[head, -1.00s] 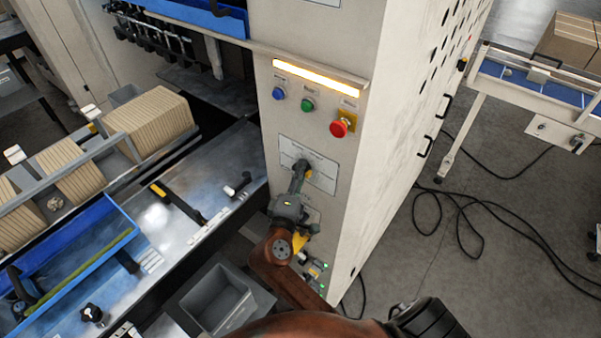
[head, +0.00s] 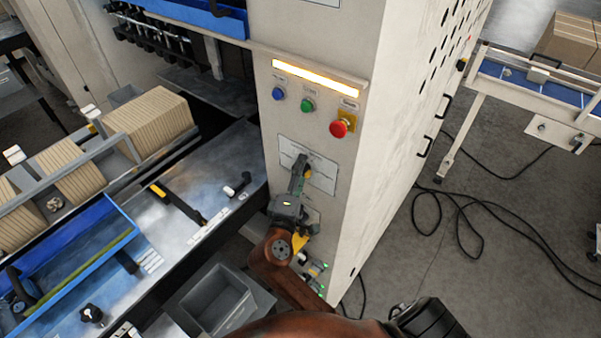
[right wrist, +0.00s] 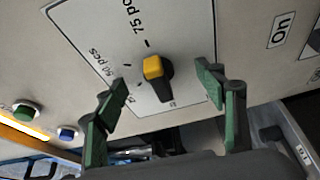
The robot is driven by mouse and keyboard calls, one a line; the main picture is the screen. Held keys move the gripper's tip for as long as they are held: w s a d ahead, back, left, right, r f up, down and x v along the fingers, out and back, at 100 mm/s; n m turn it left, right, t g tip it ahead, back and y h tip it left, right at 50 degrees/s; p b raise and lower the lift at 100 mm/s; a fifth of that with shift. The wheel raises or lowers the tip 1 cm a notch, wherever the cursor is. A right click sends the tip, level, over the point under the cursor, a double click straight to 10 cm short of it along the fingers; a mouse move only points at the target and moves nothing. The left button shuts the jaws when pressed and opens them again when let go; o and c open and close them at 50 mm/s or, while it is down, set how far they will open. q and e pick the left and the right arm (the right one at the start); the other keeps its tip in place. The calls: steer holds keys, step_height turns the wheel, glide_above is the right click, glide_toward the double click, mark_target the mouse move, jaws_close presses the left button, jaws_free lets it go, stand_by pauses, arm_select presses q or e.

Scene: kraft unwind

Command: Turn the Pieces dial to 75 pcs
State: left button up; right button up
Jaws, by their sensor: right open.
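The Pieces dial (right wrist: 157,76) is a black knob with a yellow top, on a white label plate (right wrist: 188,30) on the cream cabinet. The plate reads "75 pcs" at the top and "50 pcs" to the left; another marking is partly hidden. The knob's yellow end faces up in the right wrist view, roughly toward the "75 pcs" side; its exact setting is unclear. My right gripper (right wrist: 160,98) is open, with one green-padded finger on each side of the knob and gaps between. In the head view my right gripper (head: 301,172) is at the plate and largely covers the dial.
Above the plate are a blue button (head: 278,93), a green button (head: 307,105) and a red emergency stop (head: 339,128), under a lit strip (head: 317,79). A grey bin (head: 217,300) stands below left. Cables (head: 470,215) lie on the floor at right.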

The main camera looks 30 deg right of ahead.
steer(key=shift+a, duration=0.1)
steer(key=shift+s+a, duration=0.4)
steer(key=shift+a, duration=0.5)
steer(key=shift+s+a, duration=0.35)
steer(key=shift+a, duration=0.55)
steer(key=shift+s+a, duration=0.4)
steer(key=shift+a, duration=0.5)
